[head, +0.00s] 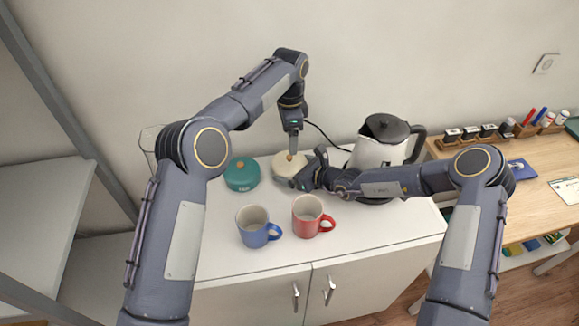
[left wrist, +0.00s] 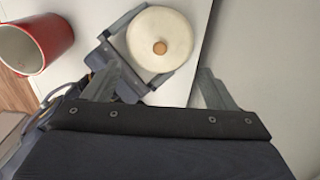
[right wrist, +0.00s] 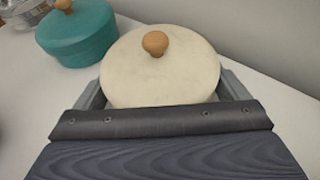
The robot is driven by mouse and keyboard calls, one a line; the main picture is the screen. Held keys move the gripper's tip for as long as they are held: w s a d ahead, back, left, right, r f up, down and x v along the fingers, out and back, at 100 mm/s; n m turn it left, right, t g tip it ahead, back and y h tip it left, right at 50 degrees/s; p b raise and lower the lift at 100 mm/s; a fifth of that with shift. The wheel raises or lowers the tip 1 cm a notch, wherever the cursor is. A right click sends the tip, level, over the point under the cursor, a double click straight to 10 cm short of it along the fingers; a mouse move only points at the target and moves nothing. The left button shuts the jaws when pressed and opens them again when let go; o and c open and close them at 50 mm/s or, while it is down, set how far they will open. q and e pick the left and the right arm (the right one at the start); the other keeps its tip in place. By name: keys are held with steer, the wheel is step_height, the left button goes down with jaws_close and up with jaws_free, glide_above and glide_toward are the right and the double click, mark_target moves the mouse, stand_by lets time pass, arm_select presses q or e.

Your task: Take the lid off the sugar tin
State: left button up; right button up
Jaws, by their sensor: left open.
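The cream round tin (head: 282,170) stands on the white counter, with a cream lid and a wooden knob on top; I see no label saying sugar. It also shows in the left wrist view (left wrist: 150,25) and the right wrist view (right wrist: 150,80). My right gripper (head: 303,178) comes in low from the right, its fingers on opposite sides of the cream tin and seemingly pressed to it. My left gripper (head: 291,148) points down above the lid, open, with the knob (left wrist: 160,47) below between its fingers. The lid appears seated on the tin.
A teal tin (head: 242,176) with a wooden knob stands left of the cream tin. A blue mug (head: 254,228) and a red mug (head: 307,215) stand in front. A kettle (head: 372,150) is at the right. The counter's front left is clear.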

mark_target(289, 157)
steer(key=shift+c, duration=1.1)
arm_select(q)
steer(key=shift+o, duration=0.6)
steer(key=s+r+n+t, duration=0.3)
steer(key=s+r+n, duration=0.1)
steer(key=n, duration=1.2)
steer(key=x, duration=1.2)
steer(key=shift+w+f, duration=0.15)
steer(key=shift+w, duration=0.1)
